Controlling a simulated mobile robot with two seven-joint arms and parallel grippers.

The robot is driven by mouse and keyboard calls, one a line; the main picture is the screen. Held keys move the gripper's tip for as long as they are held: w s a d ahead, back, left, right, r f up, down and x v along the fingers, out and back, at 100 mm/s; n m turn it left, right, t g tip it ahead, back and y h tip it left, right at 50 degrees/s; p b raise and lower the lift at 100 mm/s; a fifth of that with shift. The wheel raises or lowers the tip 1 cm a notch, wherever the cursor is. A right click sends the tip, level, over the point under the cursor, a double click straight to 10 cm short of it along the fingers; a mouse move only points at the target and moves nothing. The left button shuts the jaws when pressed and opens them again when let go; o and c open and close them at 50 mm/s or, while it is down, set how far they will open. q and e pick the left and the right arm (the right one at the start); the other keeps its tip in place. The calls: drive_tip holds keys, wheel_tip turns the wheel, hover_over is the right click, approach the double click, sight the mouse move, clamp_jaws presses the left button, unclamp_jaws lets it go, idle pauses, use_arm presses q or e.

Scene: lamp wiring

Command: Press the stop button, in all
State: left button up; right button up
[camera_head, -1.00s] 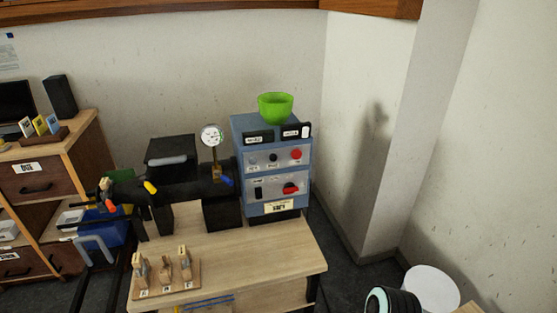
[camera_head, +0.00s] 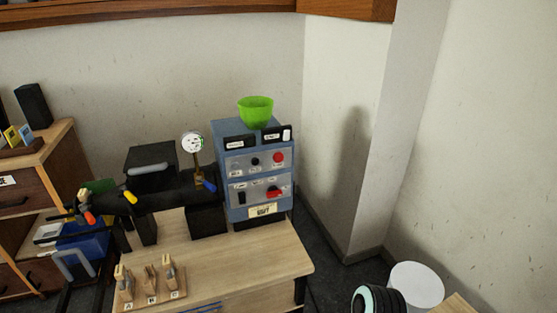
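A blue control box (camera_head: 230,207) stands at the back right of the wooden table. Its upper grey panel carries a round red button (camera_head: 278,157) at the right, with a small black knob (camera_head: 255,161) to its left. The lower panel has a red switch (camera_head: 274,191) and a black rocker (camera_head: 242,196). The labels are too small to read, so I cannot tell which control is the stop button.
A green bowl (camera_head: 256,111) sits on top of the box. A black machine with a dial gauge (camera_head: 192,142) stands to its left. A wooden block rack (camera_head: 152,299) is at the table's front. A white bin (camera_head: 416,286) stands on the floor at right.

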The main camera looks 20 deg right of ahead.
clamp_jaws()
idle(1.5)
